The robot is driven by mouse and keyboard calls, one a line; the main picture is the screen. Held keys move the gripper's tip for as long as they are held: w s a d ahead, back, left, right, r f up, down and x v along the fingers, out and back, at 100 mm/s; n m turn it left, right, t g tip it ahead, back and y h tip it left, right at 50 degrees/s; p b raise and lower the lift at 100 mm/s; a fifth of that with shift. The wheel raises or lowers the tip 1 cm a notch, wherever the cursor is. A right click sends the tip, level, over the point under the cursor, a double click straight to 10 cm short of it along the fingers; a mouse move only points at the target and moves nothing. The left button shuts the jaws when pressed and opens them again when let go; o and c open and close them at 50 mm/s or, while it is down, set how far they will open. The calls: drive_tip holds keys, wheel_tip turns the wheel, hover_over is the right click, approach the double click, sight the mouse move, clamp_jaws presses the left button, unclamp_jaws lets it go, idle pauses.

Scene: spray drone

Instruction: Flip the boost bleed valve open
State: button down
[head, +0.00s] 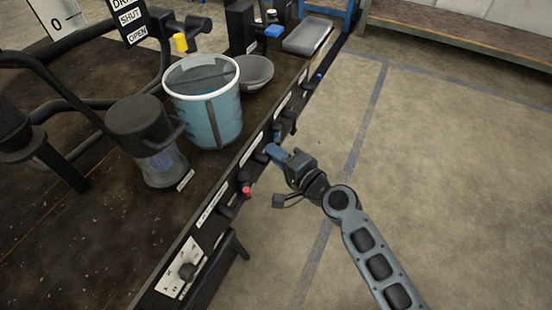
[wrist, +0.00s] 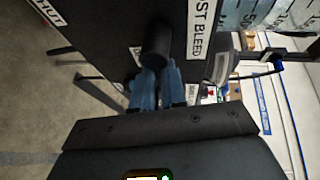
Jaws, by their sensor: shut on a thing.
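The boost bleed valve's black handle (wrist: 157,38) stands out from the dark panel in the wrist view. It is beside a white label ending in "ST BLEED" (wrist: 200,40). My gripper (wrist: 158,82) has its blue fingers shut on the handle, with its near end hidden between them. In the head view, my gripper (head: 273,152) reaches from the right to the front panel of the bench. The valve there is mostly hidden by the fingers, so its exact angle is unclear. A label reading "HUT" (wrist: 47,12) shows at the upper left of the wrist view.
Other fittings line the panel, including a red-tipped one (head: 246,191) and a blue one (head: 277,131). A bucket of blue liquid (head: 212,115), a grey bowl (head: 255,74) and a black-topped filter (head: 150,140) stand on the bench. The floor to the right is clear.

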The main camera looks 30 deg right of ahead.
drive_tip(key=c, duration=1.2)
unclamp_jaws()
drive_tip(key=v, duration=0.8)
drive_tip(key=shift+f, duration=0.1)
drive_tip(key=s+f+n+g+h, duration=0.1)
drive_tip(key=s+f+n+h, duration=0.15)
drive_tip(key=s, duration=1.05)
drive_tip(key=s+r+n+h, duration=0.2)
drive_tip(key=s+r+n, duration=0.6)
drive_tip(key=s, duration=0.6)
drive_tip(key=s+r+n+p, duration=0.2)
drive_tip(key=r+p, duration=0.6)
drive_tip(key=r, duration=0.3)
drive_tip(key=s+a+r+n+y+p, duration=0.1)
drive_tip(key=s+r+n+p, duration=0.1)
drive_tip(key=r+p, duration=0.6)
wheel_tip(320, 180, up, 5)
drive_tip(key=shift+s+a+f, duration=0.15)
drive_tip(key=shift+s+a, duration=0.05)
drive_tip(key=shift+s, duration=0.35)
